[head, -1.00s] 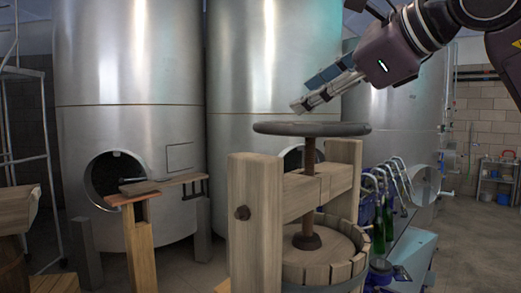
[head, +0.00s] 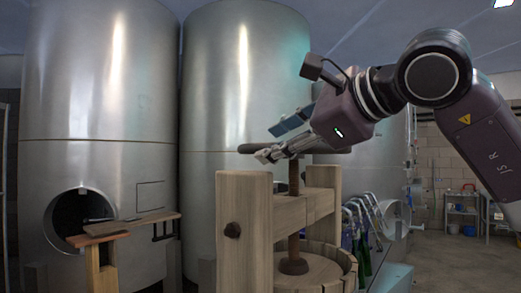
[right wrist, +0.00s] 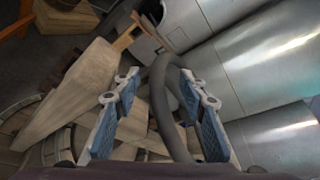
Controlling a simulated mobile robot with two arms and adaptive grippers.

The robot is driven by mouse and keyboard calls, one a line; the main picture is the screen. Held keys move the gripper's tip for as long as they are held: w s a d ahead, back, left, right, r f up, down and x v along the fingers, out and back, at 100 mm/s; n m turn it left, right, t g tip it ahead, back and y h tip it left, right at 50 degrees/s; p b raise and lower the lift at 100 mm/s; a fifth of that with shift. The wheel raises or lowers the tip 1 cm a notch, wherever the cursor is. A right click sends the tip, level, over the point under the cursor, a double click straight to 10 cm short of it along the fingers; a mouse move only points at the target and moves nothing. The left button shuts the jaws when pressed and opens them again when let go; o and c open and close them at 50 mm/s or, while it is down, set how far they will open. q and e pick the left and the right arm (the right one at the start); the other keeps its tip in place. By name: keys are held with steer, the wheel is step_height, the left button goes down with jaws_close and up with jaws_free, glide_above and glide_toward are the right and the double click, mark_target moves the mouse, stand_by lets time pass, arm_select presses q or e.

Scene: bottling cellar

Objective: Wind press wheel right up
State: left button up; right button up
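The press wheel (head: 246,148) is a dark, flat ring on top of the upright brown screw (head: 294,222) of the wooden press (head: 244,240). My right gripper (head: 267,154) reaches in from the right at the height of the wheel and covers part of its rim. In the right wrist view the gripper (right wrist: 162,88) is open. Its two blue-padded fingers stand apart, with the dark curved wheel rim (right wrist: 161,105) running between them. Gaps show beside the rim. My left gripper is not in view.
Large steel tanks (head: 98,90) stand close behind the press. A small wooden table (head: 130,225) is at the left. A bottle filler with curved pipes (head: 372,215) and green bottles stands at the right. A shelf (head: 462,212) is at the far right.

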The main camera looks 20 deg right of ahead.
steer(key=x, duration=0.4)
steer(key=shift+w+a, duration=0.2)
steer(key=shift+d, duration=0.1)
steer(key=shift+c, duration=0.5)
steer(key=shift+f, duration=0.1)
jaws_close()
